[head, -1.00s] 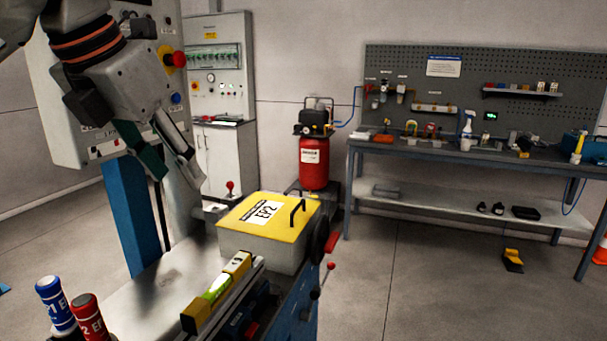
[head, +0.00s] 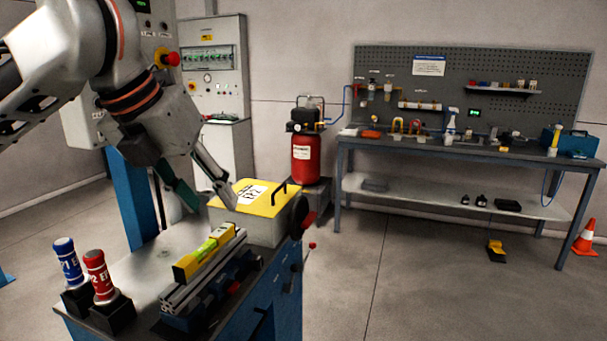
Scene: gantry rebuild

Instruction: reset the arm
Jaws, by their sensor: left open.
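My left arm comes in from the upper left and bends down over the blue cart's grey top (head: 150,270). Its left gripper (head: 212,203) is open, with its two fingers spread and pointing down. Nothing shows between the fingers. The right finger overlaps the left edge of the yellow-lidded box (head: 262,232) in the picture; I cannot tell whether it touches. My right gripper is not in view.
A blue-capped cylinder (head: 69,262) and a red one (head: 99,275) stand in black holders on the cart. A yellow spirit level (head: 205,252) lies on an aluminium rail.

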